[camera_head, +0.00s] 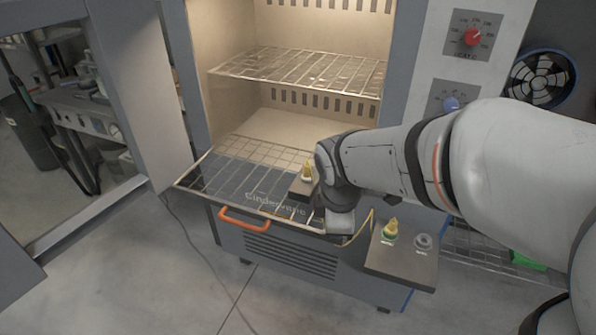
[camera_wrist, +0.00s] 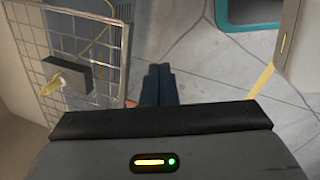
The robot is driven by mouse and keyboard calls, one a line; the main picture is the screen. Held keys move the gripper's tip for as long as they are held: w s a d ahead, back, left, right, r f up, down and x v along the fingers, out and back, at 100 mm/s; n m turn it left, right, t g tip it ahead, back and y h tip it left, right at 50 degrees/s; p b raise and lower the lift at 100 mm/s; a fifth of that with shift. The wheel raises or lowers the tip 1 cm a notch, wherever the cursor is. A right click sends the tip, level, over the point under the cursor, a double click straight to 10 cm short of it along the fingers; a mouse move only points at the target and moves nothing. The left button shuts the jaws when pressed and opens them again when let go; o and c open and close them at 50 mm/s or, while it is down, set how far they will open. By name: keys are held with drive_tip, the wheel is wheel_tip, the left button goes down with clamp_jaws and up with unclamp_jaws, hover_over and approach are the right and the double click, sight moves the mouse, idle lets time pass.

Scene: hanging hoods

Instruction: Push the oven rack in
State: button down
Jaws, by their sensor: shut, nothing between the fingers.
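The lower oven rack (camera_head: 195,172), a wire grid, sticks out of the open oven (camera_head: 235,65) over its front edge. It also shows at the left of the wrist view (camera_wrist: 32,50). My wrist hides the rack's front right corner.
An upper rack (camera_head: 300,70) is inside the oven. The open door frame (camera_head: 150,110) stands at left. An orange handle (camera_head: 245,218) is below the rack. A side panel (camera_head: 405,262) with two fittings juts out at lower right. Floor in front is clear except for a thin cable.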

sight(301, 231)
drive_tip(key=w+a+f+n, duration=0.5)
drive_tip(key=a+n, duration=0.4)
drive_tip(key=n, duration=0.4)
drive_tip(key=shift+n, duration=0.8)
drive_tip(key=w+f, duration=0.2)
drive_tip(key=f, duration=0.1)
drive_tip(key=w+d+f, duration=0.1)
drive_tip(key=w+f, duration=0.1)
drive_tip(key=f, duration=0.1)
drive_tip(key=w+d+f+b, duration=0.1)
drive_tip(key=w+f, duration=0.1)
drive_tip(key=f, duration=0.2)
drive_tip(key=shift+d, duration=0.1)
drive_tip(key=shift+r, duration=0.1)
